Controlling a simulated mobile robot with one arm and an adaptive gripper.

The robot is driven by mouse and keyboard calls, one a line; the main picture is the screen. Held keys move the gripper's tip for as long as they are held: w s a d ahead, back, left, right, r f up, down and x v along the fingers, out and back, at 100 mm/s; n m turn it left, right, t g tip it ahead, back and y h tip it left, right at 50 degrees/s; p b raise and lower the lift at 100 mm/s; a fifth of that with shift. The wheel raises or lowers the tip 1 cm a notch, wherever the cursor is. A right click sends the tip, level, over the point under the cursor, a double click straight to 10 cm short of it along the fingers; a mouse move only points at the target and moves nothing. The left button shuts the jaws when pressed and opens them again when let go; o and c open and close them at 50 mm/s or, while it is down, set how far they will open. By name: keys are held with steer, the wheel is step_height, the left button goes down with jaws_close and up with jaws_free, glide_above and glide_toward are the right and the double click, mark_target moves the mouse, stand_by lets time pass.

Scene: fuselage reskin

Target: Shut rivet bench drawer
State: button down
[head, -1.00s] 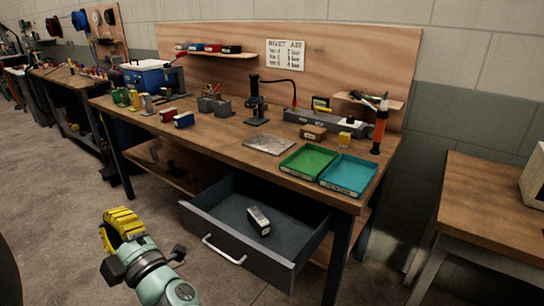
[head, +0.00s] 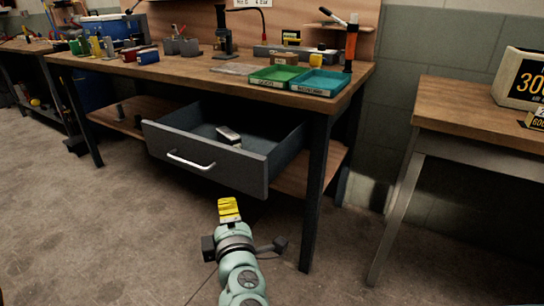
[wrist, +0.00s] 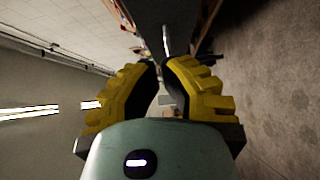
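The grey drawer (head: 215,164) of the rivet bench (head: 180,77) is pulled well out, seen in the head view. Its front carries a pale bar handle (head: 190,162).
A green tray (head: 277,84) and a teal tray (head: 319,91) sit on the bench top above the drawer. The bench's dark front leg (head: 315,200) stands right of the drawer. Another wooden table (head: 465,108) is at the right. The floor before the drawer is clear.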

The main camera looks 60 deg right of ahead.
mark_target(231, 166)
steer(key=x, duration=0.4)
steer(key=d+x, duration=0.1)
steer(key=x, duration=0.3)
steer(key=s+x, duration=0.1)
steer(key=x, duration=0.3)
steer(key=shift+s+d+r, duration=0.1)
steer(key=shift+s, duration=0.05)
steer(key=shift+d, duration=0.55)
steer(key=shift+d+b, duration=0.1)
steer(key=shift+b, duration=0.3)
